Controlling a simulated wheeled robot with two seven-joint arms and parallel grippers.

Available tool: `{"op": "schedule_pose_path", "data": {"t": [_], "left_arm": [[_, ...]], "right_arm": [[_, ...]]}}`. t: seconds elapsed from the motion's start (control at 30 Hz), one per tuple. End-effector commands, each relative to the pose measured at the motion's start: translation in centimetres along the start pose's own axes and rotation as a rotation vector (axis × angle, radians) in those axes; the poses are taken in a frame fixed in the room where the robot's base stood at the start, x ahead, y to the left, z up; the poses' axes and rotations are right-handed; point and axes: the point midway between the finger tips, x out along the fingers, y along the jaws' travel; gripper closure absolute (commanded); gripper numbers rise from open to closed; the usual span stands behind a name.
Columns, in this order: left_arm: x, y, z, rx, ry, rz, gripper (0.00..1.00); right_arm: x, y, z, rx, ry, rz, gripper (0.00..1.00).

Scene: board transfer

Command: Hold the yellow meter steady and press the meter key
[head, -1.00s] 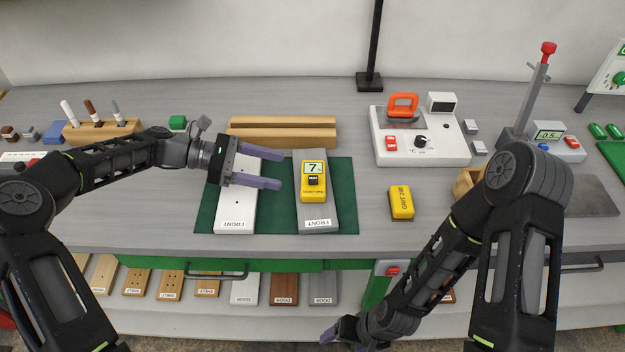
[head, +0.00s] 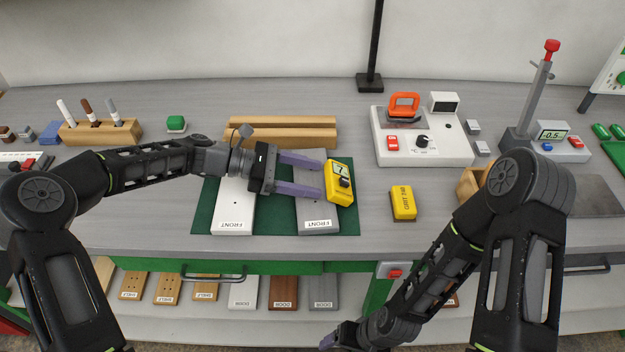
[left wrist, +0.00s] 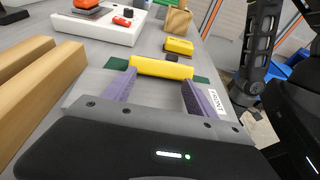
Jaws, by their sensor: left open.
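The yellow meter (head: 340,183) sits at the right edge of the grey board (head: 312,211), turned a little and seemingly tilted. Its display reads 7, and the dark meter key (head: 345,183) is below the display. My left gripper (head: 321,178) is open, reaching across the grey board from the left. Its purple fingertips are at the meter's left side; I cannot tell whether they touch it. In the left wrist view the meter (left wrist: 161,68) lies across the front of the fingertips. My right gripper (head: 338,338) hangs low in front of the bench, mostly hidden.
A white board (head: 233,205) lies left of the grey one on a green mat (head: 205,203). A yellow grit block (head: 402,202) stands to the right, with bare bench between. Wooden rails (head: 280,132) lie behind. A white station (head: 440,148) is at back right.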

Motion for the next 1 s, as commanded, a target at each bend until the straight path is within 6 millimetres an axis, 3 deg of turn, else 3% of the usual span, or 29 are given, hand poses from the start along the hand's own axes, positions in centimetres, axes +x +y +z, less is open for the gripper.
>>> {"op": "schedule_pose_path", "data": {"t": [0.17,0.87,1.0], "left_arm": [[-0.02,0.01,0.03,0.0,0.0,0.0,0.42],[-0.04,0.02,0.04,0.0,-0.001,0.0,0.99],[-0.04,0.02,0.04,0.0,-0.001,0.0,1.0]], "right_arm": [[-0.01,0.0,-0.01,0.0,0.0,0.0,0.24],[0.0,0.01,0.0,0.0,0.0,0.0,0.24],[0.0,0.01,0.0,0.0,0.0,0.0,0.24]]}}
